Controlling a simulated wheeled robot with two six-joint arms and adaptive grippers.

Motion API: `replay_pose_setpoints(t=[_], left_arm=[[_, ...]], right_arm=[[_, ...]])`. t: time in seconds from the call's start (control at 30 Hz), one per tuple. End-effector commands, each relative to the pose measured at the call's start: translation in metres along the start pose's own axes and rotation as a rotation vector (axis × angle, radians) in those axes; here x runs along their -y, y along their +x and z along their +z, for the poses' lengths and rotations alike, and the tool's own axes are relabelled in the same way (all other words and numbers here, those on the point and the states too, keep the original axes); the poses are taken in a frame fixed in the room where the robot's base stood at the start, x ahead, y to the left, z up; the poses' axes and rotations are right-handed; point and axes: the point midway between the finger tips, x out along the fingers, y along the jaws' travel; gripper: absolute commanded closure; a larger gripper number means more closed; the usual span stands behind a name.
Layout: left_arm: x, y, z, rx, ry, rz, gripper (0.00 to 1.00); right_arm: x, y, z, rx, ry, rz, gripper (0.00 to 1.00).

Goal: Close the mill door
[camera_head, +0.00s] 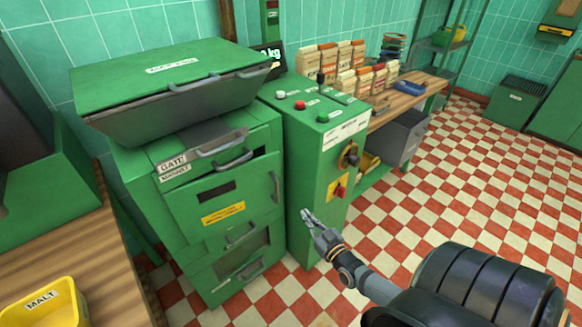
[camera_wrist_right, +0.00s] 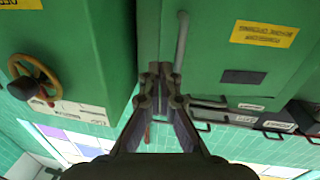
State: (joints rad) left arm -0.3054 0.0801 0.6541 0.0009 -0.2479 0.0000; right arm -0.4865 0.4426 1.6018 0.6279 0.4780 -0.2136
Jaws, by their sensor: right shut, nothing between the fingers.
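The green mill (camera_head: 130,165) stands at left centre in the head view. Its door (camera_head: 190,205) has a dark slot, a yellow label (camera_head: 223,213) and an upright handle (camera_head: 275,190) near its right edge. A dark gap shows along the door's top right; I cannot tell how far it stands open. The wrist view, upside down, shows the door (camera_wrist_right: 215,55), its handle (camera_wrist_right: 181,40) and label (camera_wrist_right: 265,33). My right gripper (camera_head: 306,214) is shut and empty, right of the door in the head view. Its fingertips (camera_wrist_right: 160,72) appear near the handle; contact is unclear. My left gripper is out of view.
The green control cabinet (camera_head: 312,165) with buttons and a knob (camera_head: 349,155) stands right beside the mill. A wooden bench (camera_head: 430,90) with packets stands behind it. A yellow malt tub (camera_head: 45,305) sits at lower left. The checkered floor (camera_head: 450,200) at right is clear.

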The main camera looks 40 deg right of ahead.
Motion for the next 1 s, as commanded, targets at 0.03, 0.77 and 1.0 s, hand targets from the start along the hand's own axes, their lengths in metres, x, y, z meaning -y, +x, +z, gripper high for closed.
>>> replay_pose_setpoints(t=[0.03, 0.77, 1.0], left_arm=[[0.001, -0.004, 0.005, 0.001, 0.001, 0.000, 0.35], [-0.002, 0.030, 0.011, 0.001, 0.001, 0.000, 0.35], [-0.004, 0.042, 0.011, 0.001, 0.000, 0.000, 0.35]], right_arm=[[0.003, -0.004, -0.003, 0.010, 0.032, 0.008, 1.00], [0.003, 0.100, 0.004, 0.009, 0.043, 0.012, 1.00], [0.003, 0.131, 0.004, 0.011, 0.043, 0.011, 1.00]])
